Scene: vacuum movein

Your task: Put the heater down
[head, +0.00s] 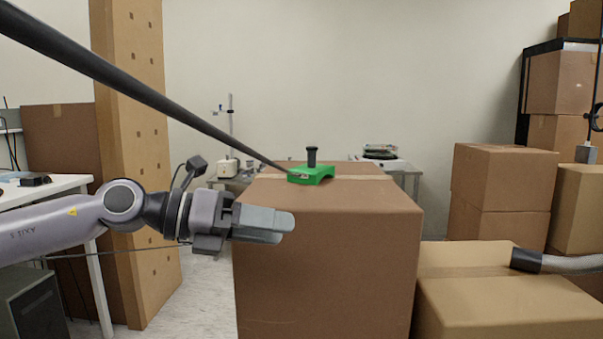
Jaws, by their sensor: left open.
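I cannot tell for sure which thing is the heater. A green block with a short black upright knob (311,175) sits on top of the large brown cardboard box (330,260) in the middle. A small white device (228,168) stands by a thin lab stand at the back; it is too small to identify. My left gripper (265,225) is in front of the left part of the large box, lower than the green block and apart from it. It is open, with nothing seen in it. My right gripper is not in view.
A long dark bar (140,88) slants from the upper left to the green block. A lower box (510,300) at right bears a grey tube with a black end (540,262). Stacked boxes (500,190) stand behind. A tall cardboard column (140,150) and white table (45,192) are at left.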

